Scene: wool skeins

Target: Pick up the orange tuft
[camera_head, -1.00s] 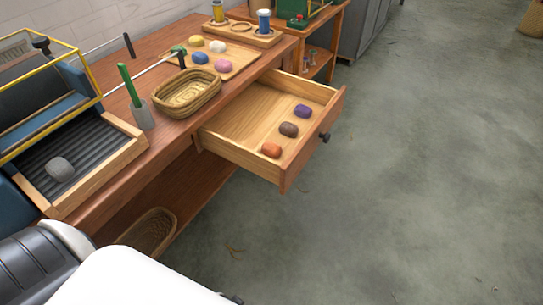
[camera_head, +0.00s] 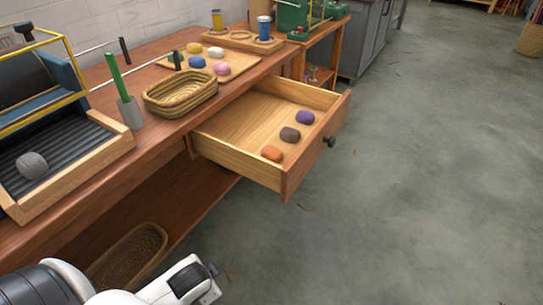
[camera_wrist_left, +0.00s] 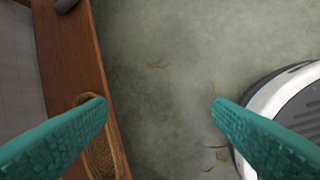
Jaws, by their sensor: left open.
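The orange tuft (camera_head: 272,154) lies in the open wooden drawer (camera_head: 236,152), near its front left corner. A brown tuft (camera_head: 290,134) and a purple tuft (camera_head: 305,117) lie in a row behind it. My left arm comes in at the bottom left of the head view, low beside the bench and well short of the drawer; its fingertips do not show clearly there. In the left wrist view my left gripper (camera_wrist_left: 158,104) is open and empty, its two teal fingers wide apart above the floor. My right gripper is not in view.
A wicker basket (camera_head: 181,93) and a board (camera_head: 238,66) with several tufts stand on the bench. A grey tuft (camera_head: 32,165) lies in the ribbed tray at left. Another basket (camera_head: 128,258) is on the lower shelf. The floor (camera_head: 420,190) right of the drawer is clear.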

